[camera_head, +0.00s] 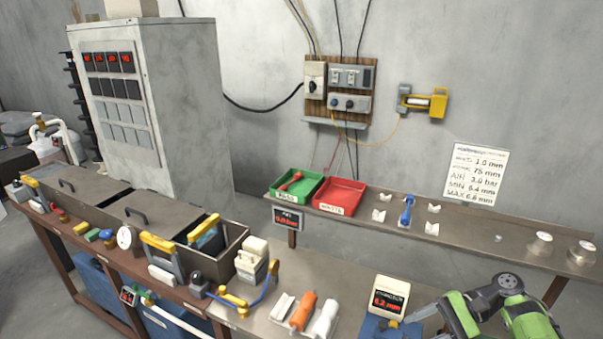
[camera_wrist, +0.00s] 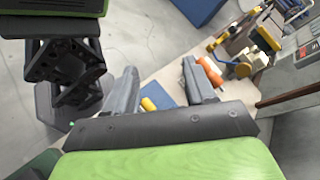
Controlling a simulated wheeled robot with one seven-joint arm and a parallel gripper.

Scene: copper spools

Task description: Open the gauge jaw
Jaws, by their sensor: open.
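The gauge is a cream box with a red digital display (camera_head: 388,298) at the front right of the bench in the head view, beside a blue base (camera_head: 372,328). I cannot make out its jaw clearly. My gripper (camera_wrist: 162,78) is open in the wrist view, its two grey fingers wide apart. A small yellow piece (camera_wrist: 148,104) and a blue surface (camera_wrist: 166,101) show between the fingers, partly hidden by the palm. I cannot tell whether the yellow piece belongs to the jaw. Nothing is held. In the head view my green arm is right of the gauge.
An orange-handled tool (camera_head: 302,311) and a white one (camera_head: 325,318) lie left of the gauge. A yellow-and-blue frame tool (camera_head: 236,299) lies farther left. A green tray (camera_head: 296,187) and red tray (camera_head: 341,196) stand on the back shelf. The shelf's right part holds two round weights.

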